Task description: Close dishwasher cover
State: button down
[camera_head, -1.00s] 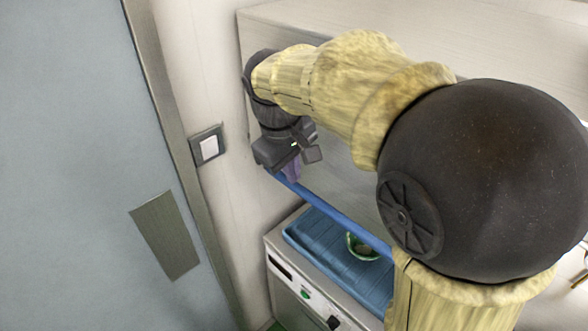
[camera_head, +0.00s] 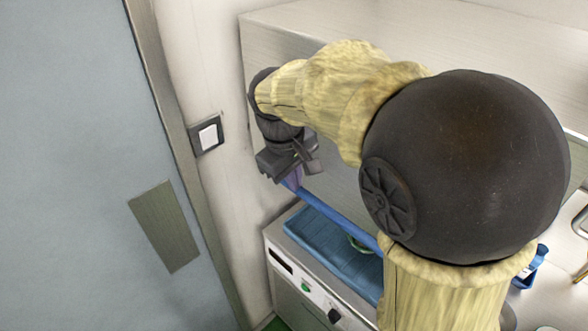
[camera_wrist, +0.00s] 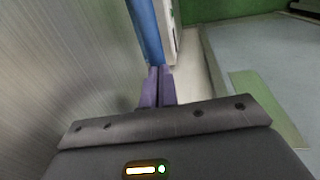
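The dishwasher cover (camera_head: 335,187) is a large brushed-metal hood, raised above the dishwasher body (camera_head: 290,290). Its blue handle bar (camera_head: 338,219) runs along the lower front edge; the bar also shows in the wrist view (camera_wrist: 146,32). My gripper (camera_head: 292,182) is at the left end of the bar, pointing down. In the wrist view its purple fingers (camera_wrist: 159,88) are together, with no object visible between them, and their tips meet the bar. The exact contact is partly hidden.
A blue rack (camera_head: 325,243) sits under the cover, with a green bowl (camera_head: 362,246) mostly hidden. A grey door (camera_head: 75,150) and a wall switch (camera_head: 208,137) are at left. A blue item (camera_head: 530,268) stands on the counter at right.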

notch_tip(320, 180, down, 33)
jog(key=b, duration=1.9)
jog(key=shift+s, duration=0.2)
jog(key=shift+s+f, duration=0.1)
jog(key=shift+f, duration=0.1)
jog(key=shift+r, duration=0.1)
notch_tip(320, 180, up, 14)
jog(key=s+a+p, duration=0.1)
jog(key=a+p, duration=0.1)
jog(key=p, duration=0.1)
jog(key=shift+s+r, duration=0.25)
